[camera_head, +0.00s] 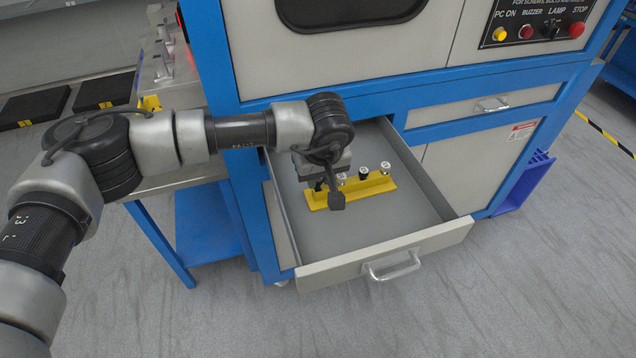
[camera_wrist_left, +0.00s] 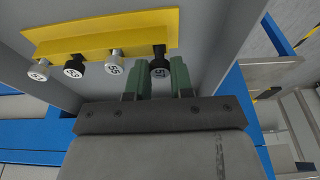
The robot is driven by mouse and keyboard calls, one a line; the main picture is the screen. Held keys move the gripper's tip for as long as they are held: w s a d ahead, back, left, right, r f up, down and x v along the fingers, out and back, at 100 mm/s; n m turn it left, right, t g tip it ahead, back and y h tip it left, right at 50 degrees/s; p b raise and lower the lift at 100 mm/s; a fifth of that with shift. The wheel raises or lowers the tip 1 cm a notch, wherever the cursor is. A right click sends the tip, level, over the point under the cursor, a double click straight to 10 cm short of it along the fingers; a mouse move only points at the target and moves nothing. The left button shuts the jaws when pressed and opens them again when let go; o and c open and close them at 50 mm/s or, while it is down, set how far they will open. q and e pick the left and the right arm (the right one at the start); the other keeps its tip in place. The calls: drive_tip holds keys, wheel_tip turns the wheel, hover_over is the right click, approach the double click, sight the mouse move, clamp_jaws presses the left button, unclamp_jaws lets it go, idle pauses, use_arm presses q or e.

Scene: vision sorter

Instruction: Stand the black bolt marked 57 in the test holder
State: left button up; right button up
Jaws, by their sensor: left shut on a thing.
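A yellow holder (camera_head: 376,187) lies in the open drawer; it also shows in the wrist view (camera_wrist_left: 100,34). My left gripper (camera_head: 333,192) is over its left end in the head view. In the wrist view its green fingers (camera_wrist_left: 162,76) are shut on a black bolt (camera_wrist_left: 159,64) at the end of the row. The number on this bolt's head is partly hidden and I cannot read it surely. The bolt stands at the holder; I cannot tell whether it is fully seated. My right gripper is not in view.
Beside it in the row stand a silver bolt marked 55 (camera_wrist_left: 115,68), a black bolt (camera_wrist_left: 74,68) and another silver bolt (camera_wrist_left: 39,71). The grey drawer (camera_head: 420,241) has raised walls around the holder. Its front floor is clear. A control panel (camera_head: 535,27) is above right.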

use_arm(q)
drive_tip(key=shift+w+p+v, duration=0.25)
drive_tip(key=shift+p+v, duration=0.25)
drive_tip(key=shift+v, duration=0.6)
drive_tip(key=shift+w+p+v, duration=0.25)
drive_tip(key=shift+p+v, duration=0.2)
drive_tip(key=shift+v, duration=0.7)
drive_tip(key=shift+a+r, duration=0.15)
